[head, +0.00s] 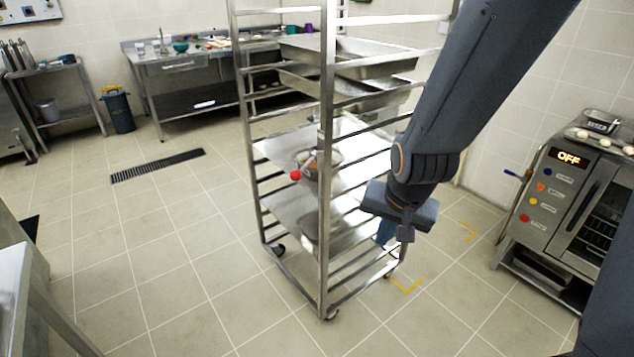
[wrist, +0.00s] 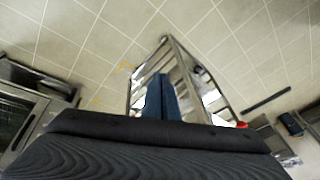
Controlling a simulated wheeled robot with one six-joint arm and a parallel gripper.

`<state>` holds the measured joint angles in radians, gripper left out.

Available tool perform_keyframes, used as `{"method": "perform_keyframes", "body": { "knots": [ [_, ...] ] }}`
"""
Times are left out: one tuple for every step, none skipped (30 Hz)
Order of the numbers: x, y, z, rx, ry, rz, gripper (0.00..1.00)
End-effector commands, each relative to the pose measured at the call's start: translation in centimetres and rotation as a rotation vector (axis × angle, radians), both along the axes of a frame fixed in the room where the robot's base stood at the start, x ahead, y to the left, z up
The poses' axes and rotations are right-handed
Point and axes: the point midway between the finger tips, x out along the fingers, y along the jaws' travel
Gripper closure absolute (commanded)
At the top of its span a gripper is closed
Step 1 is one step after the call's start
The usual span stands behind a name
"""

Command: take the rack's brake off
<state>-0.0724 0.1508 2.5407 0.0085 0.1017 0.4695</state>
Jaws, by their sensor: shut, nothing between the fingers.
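The tall steel rack (head: 327,215) stands upright on casters in the middle of the head view, with trays on its upper and middle levels. A red ball knob (head: 295,175) on a short lever sticks out at the rack's front post; a bit of the red knob (wrist: 242,125) also shows in the wrist view. Casters show at the front (head: 331,314) and left (head: 278,251); any brake pedal on them is too small to make out. My gripper (head: 385,234) is beside the rack's right side, pointing down. Its blue fingers (wrist: 162,98) are shut and empty, with rack rails (wrist: 184,68) beyond them.
An oven (head: 560,205) with an "OFF" display stands at the right. Yellow corner marks (head: 407,287) are on the floor by the rack. A steel worktable (head: 185,62), a bin (head: 117,108) and a floor drain (head: 158,165) lie behind. Open floor is left of the rack.

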Motion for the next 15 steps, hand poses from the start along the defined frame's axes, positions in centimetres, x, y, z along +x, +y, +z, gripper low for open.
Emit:
{"method": "perform_keyframes", "body": {
  "knots": [
    [1.6, 0.9, -1.0, 0.047, -0.049, -0.092, 1.0],
    [2.6, 1.4, -1.3, 0.082, -0.084, -0.154, 1.0],
    [4.0, 1.9, -1.7, 0.127, -0.13, -0.242, 1.0],
    [5.0, 2.4, -1.9, 0.168, -0.164, -0.305, 1.0],
    [5.9, 2.9, -2.1, 0.212, -0.197, -0.368, 1.0],
    [7.1, 3.6, -2.3, 0.275, -0.238, -0.448, 1.0],
    [7.9, 4.1, -2.5, 0.325, -0.267, -0.508, 1.0],
    [8.7, 4.6, -2.6, 0.378, -0.296, -0.565, 1.0],
    [9.7, 5.3, -2.8, 0.451, -0.33, -0.636, 1.0],
    [10.4, 5.8, -2.9, 0.509, -0.355, -0.689, 1.0],
    [11.0, 6.3, -2.9, 0.568, -0.378, -0.741, 1.0],
    [11.8, 7.0, -3.0, 0.65, -0.404, -0.803, 1.0],
    [12.4, 7.5, -2.9, 0.712, -0.422, -0.85, 1.0],
    [12.9, 8.0, -2.9, 0.775, -0.438, -0.892, 1.0],
    [13.4, 8.6, -2.8, 0.856, -0.452, -0.944, 1.0]
  ]
}}
